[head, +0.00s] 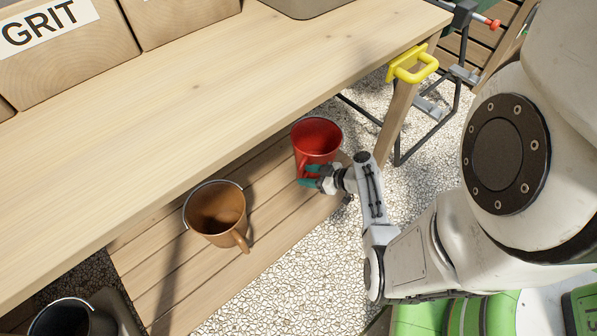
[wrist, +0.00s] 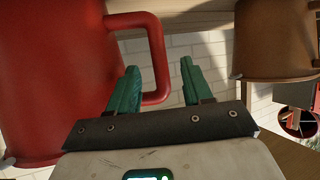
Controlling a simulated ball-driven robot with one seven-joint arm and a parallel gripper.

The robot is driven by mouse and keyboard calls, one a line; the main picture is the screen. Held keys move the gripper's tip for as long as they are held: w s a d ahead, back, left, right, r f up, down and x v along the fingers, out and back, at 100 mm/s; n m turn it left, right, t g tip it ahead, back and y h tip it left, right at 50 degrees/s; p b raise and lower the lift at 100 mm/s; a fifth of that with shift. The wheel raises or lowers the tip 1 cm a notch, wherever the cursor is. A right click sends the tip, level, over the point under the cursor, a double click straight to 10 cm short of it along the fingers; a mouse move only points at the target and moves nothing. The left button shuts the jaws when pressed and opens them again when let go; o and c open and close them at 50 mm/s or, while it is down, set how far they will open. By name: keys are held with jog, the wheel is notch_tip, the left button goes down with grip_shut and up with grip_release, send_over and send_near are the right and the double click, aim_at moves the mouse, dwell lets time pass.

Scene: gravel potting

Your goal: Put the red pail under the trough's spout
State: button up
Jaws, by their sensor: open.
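The red pail (head: 316,136) stands upright on the slatted low shelf under the bench, near the shelf's right end. It fills the left of the wrist view (wrist: 50,80), its loop handle (wrist: 158,60) toward my gripper. My gripper (head: 311,176) is at the pail's near side, teal fingers open. In the wrist view the handle's outer bar shows between the two fingertips (wrist: 158,75); I cannot tell whether they touch it. I cannot make out the trough's spout in either view.
A brown pail (head: 216,212) stands left on the same shelf (head: 165,265). A dark pail (head: 68,318) is at the lower left. The bench top (head: 200,95) overhangs the shelf. A yellow handle (head: 412,64) sits at its right corner. Gravel ground (head: 290,275) is open in front.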

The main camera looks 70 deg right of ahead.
jog(key=p+v, duration=0.1)
jog(key=v, duration=0.5)
jog(key=w+a+r+n+g+y, duration=0.2)
jog(key=w+a+g+y, duration=0.15)
jog(key=a, duration=0.55)
jog(key=w+a+r+n+g+y, duration=0.1)
jog(key=w+a+g+y, duration=0.2)
jog(key=a, duration=0.6)
jog(key=s+a+r+m+g+h, duration=0.1)
jog(key=s+a+r+g+h, duration=0.3)
jog(key=a+r, duration=0.4)
notch_tip(320, 180, up, 3)
jog(key=shift+s+f+m+g+h, duration=0.1)
jog(key=shift+s+m+g+h, duration=0.25)
jog(key=shift+s+g, duration=0.2)
jog(key=shift+d, duration=0.15)
